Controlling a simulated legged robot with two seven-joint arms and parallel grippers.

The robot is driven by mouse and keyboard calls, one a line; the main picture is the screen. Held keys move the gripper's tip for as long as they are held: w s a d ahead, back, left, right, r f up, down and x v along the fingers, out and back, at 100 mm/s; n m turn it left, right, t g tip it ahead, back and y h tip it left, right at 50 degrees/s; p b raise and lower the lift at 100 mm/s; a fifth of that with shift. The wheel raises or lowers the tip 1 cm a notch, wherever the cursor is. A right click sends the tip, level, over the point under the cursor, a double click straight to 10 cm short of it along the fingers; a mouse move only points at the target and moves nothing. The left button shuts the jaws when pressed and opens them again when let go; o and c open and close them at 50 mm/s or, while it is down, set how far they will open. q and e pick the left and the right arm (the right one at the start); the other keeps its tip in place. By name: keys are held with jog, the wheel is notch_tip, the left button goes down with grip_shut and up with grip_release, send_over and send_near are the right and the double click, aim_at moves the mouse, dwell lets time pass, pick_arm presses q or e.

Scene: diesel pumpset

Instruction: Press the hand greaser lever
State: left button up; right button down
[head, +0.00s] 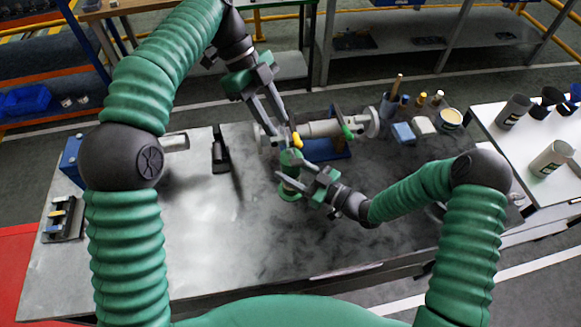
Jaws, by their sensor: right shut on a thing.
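The hand greaser (290,161) is a small green body near the middle of the bench, with a yellow lever tip (297,140) at its top. My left gripper (283,128) reaches down from above. Its two long grey fingers are apart, and their tips are close to the yellow tip; whether they touch it I cannot tell. My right gripper (297,182) comes in from the lower right and is shut on the green greaser, low on its body. The fingers hide part of the greaser.
A grey pipe assembly with flanges (322,128) stands just behind the greaser on a blue base (325,150). A black tool (220,152) lies to the left. Cups and a blue box (403,132) stand back right. The front left of the bench (230,230) is clear.

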pick_arm(q)
jog(key=shift+s+a+f+n, duration=0.2)
jog(key=shift+s+n, duration=0.05)
jog(key=shift+n, duration=0.05)
jog(key=shift+c, duration=1.1)
jog(key=s+n+h, duration=0.1)
jog(key=n+h, duration=0.1)
jog(key=s+a+n+h, duration=0.1)
jog(key=s+a+f+n+g+h, duration=0.1)
jog(key=n+h, duration=0.1)
jog(key=shift+s+a+n+h, duration=0.25)
jog(key=shift+s+n+h, duration=0.05)
jog(key=shift+s, duration=0.05)
grip_shut()
jog(key=a+n+t+h, duration=0.1)
jog(key=n, duration=0.1)
jog(key=a+n+t+h, duration=0.1)
jog(key=n+t+h, duration=0.1)
jog(key=n, duration=0.1)
jog(key=a+r+n+t+h, duration=0.1)
jog(key=a+n+t+h, duration=0.1)
jog(key=n, duration=0.1)
